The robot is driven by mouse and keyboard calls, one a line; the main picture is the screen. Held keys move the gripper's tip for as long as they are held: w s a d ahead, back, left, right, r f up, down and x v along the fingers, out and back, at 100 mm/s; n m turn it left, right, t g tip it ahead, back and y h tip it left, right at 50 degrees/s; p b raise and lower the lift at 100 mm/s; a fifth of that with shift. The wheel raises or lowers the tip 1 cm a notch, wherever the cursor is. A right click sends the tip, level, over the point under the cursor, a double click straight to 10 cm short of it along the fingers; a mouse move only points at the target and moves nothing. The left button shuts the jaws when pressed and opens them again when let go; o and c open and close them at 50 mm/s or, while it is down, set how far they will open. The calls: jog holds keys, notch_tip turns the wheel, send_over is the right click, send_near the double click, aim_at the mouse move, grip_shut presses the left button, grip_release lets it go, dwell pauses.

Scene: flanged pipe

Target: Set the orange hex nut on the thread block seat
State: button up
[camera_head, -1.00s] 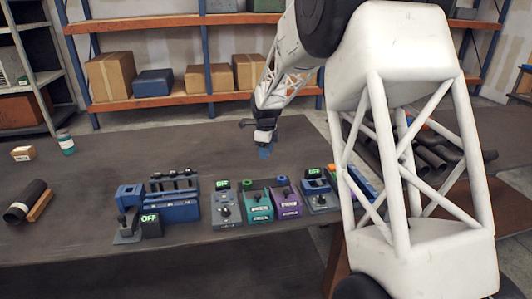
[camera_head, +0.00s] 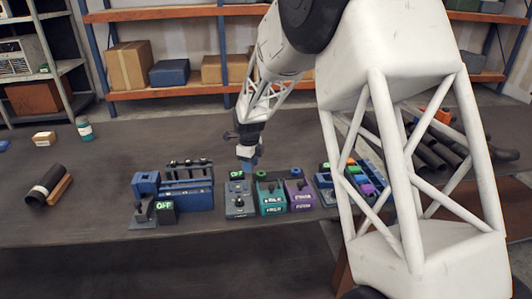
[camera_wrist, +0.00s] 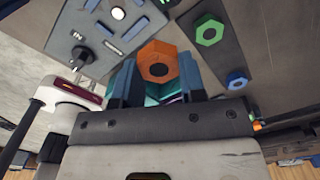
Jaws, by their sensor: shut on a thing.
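My gripper (camera_wrist: 157,84) is shut on the orange hex nut (camera_wrist: 157,62), which sits between its blue fingers in the wrist view. In the head view, my gripper (camera_head: 248,164) hangs low over the row of small blocks, and the orange nut cannot be made out. Beneath the fingers lie a grey block with a knob (camera_head: 239,201), a teal block (camera_head: 270,202) and a purple block (camera_head: 299,199). I cannot tell which part is the thread block seat. Teal and purple surfaces show partly behind the nut in the wrist view.
A green hex nut (camera_wrist: 210,30) and a blue nut (camera_wrist: 236,80) are right of the fingers. A blue rack (camera_head: 186,194) stands left of the blocks. A dark cylinder (camera_head: 47,184) lies farther left. Dark pipes (camera_head: 432,152) lie at right. The table behind the blocks is clear.

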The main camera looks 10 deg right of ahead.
send_over(239, 187)
notch_tip(239, 187, down, 2)
jog(key=shift+s+f, duration=0.1)
jog(key=shift+s, duration=0.05)
dwell(1.0)
jog(key=shift+f, duration=0.15)
dwell(0.4)
jog(key=shift+f, duration=0.95)
jog(key=shift+f, duration=0.55)
dwell(0.7)
jog(key=o, duration=1.2)
jog(key=shift+r, duration=0.1)
